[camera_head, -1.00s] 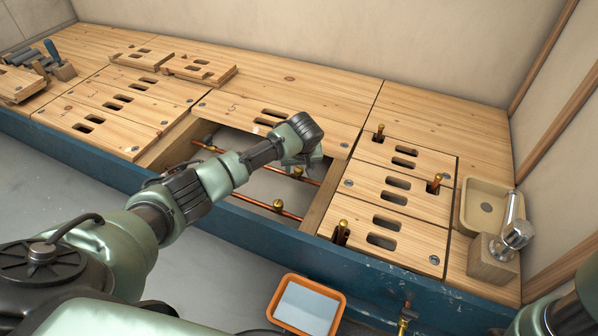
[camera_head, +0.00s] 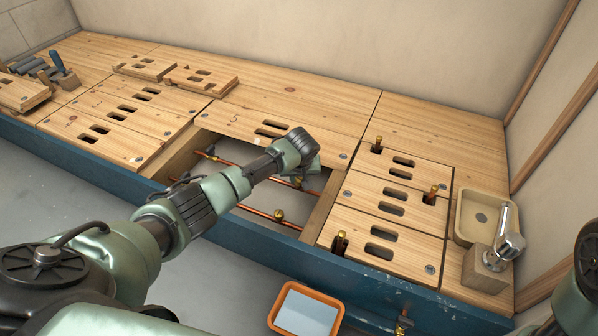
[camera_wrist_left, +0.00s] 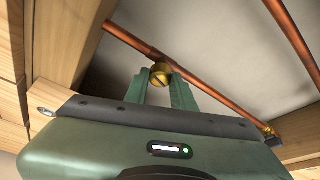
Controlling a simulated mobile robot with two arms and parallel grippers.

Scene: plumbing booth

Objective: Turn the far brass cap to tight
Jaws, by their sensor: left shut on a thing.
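My left gripper (camera_wrist_left: 161,84) has its two green fingers on either side of a round brass cap (camera_wrist_left: 160,75) with a slot across its top. The cap sits on a copper pipe (camera_wrist_left: 201,82), and the gripper is shut on it. In the head view my left wrist reaches over the floor opening and mostly hides the fingers. A brass fitting (camera_head: 297,182) shows just below the wrist; I cannot tell if it is the held cap. My right gripper is outside the view.
Slotted wooden panels (camera_head: 385,220) lie right of the opening, with several brass-topped stubs (camera_head: 434,193) rising through slots. Wooden beams (camera_head: 323,208) edge the opening. An orange tray (camera_head: 272,320) is on the floor in front. A basin (camera_head: 460,222) and tap (camera_head: 507,242) stand at right.

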